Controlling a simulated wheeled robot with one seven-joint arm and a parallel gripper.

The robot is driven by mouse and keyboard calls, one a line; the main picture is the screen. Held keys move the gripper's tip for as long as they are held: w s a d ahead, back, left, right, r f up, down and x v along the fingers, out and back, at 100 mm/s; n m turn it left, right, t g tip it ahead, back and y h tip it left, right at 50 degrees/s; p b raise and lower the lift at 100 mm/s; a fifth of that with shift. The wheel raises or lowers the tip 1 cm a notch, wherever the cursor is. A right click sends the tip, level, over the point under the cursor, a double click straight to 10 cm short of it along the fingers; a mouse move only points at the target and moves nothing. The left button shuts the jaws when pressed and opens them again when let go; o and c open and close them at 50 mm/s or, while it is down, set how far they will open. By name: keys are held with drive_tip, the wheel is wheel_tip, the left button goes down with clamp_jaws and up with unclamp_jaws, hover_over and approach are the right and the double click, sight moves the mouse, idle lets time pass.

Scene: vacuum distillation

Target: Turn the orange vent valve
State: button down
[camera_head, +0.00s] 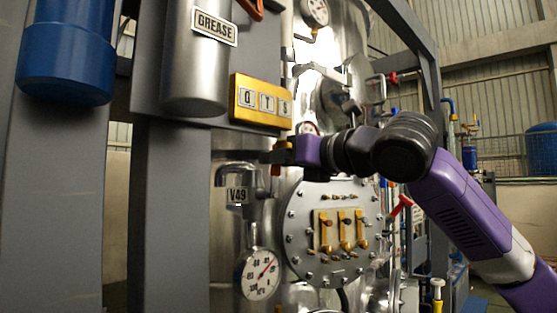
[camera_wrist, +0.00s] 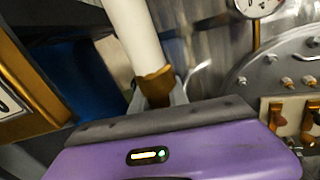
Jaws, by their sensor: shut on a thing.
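My gripper (camera_head: 279,155) is at the end of the purple arm, below the yellow panel and just above and right of the V49 tag. A small orange-red part shows at its tip. In the wrist view, an orange-brown piece (camera_wrist: 156,86) with a pale tube (camera_wrist: 132,32) running up from it lies just beyond the purple gripper body (camera_wrist: 170,155). My gripper is shut on this piece, which I take for the orange vent valve's handle. The fingertips and the valve's stem are mostly hidden, so its turn angle cannot be told.
The yellow panel (camera_head: 262,100) hangs close above my gripper. The V49 tag (camera_head: 237,196) and a gauge (camera_head: 258,274) are below. A bolted flange (camera_head: 300,240) with brass levers is below my arm. A grey post (camera_head: 165,200) stands left.

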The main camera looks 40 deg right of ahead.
drive_tip(key=shift+f, duration=0.2)
drive_tip(key=c, duration=1.3)
unclamp_jaws()
drive_tip(key=shift+r, duration=0.1)
drive_tip(key=s+b, duration=0.2)
drive_tip(key=s, duration=0.5)
drive_tip(key=shift+s+d, duration=0.1)
drive_tip(key=shift+s, duration=0.3)
